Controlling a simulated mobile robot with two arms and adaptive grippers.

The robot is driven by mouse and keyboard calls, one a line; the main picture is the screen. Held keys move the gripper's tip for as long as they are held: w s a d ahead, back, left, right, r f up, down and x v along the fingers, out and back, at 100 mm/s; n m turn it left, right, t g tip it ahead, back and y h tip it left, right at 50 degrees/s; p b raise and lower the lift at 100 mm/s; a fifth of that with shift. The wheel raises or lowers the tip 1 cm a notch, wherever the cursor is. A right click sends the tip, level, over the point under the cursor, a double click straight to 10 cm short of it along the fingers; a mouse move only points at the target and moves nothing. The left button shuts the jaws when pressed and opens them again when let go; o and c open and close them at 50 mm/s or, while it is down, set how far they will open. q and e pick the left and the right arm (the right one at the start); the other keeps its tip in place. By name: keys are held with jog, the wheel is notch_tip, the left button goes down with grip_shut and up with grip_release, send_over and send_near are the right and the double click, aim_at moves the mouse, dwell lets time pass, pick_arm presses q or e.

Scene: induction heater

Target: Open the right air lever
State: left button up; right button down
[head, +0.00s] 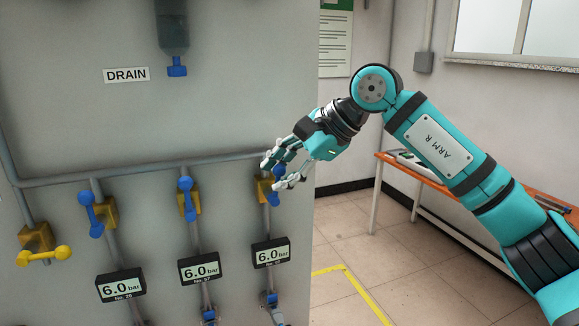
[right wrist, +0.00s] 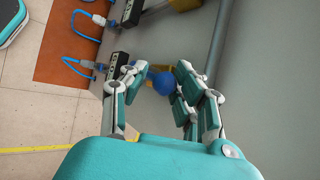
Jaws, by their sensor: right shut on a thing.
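The right air lever is the blue lever (head: 272,197) on the rightmost yellow valve of the grey cabinet, above the rightmost gauge. My right gripper (head: 275,173) is at this valve and partly covers the lever and its yellow body. In the right wrist view the lever's round blue knob (right wrist: 162,83) sits between the fingers of my right gripper (right wrist: 155,88), which are shut on it. The lever's exact angle is hard to tell behind the fingers. My left gripper is not in view.
Two more blue levers, one left (head: 91,212) and one middle (head: 187,197), sit on neighbouring valves. A yellow lever (head: 45,254) is at far left. Gauges reading 6.0 bar (head: 271,252) hang below. An orange-topped table (head: 420,173) stands right; the floor between is clear.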

jog(key=shift+a+r+n+t+h+p, duration=0.35)
jog(key=shift+a+r+h, duration=0.25)
jog(key=shift+h, duration=0.4)
jog(key=c, duration=1.4)
grip_release()
jog(key=shift+o, duration=1.3)
jog(key=shift+f, duration=0.15)
jog(key=shift+o, duration=0.2)
jog(key=shift+w+a+f, duration=0.1)
jog(key=shift+a+f, duration=0.1)
jog(key=shift+f, duration=0.05)
jog(key=shift+d, duration=0.1)
jog(key=v, duration=1.2)
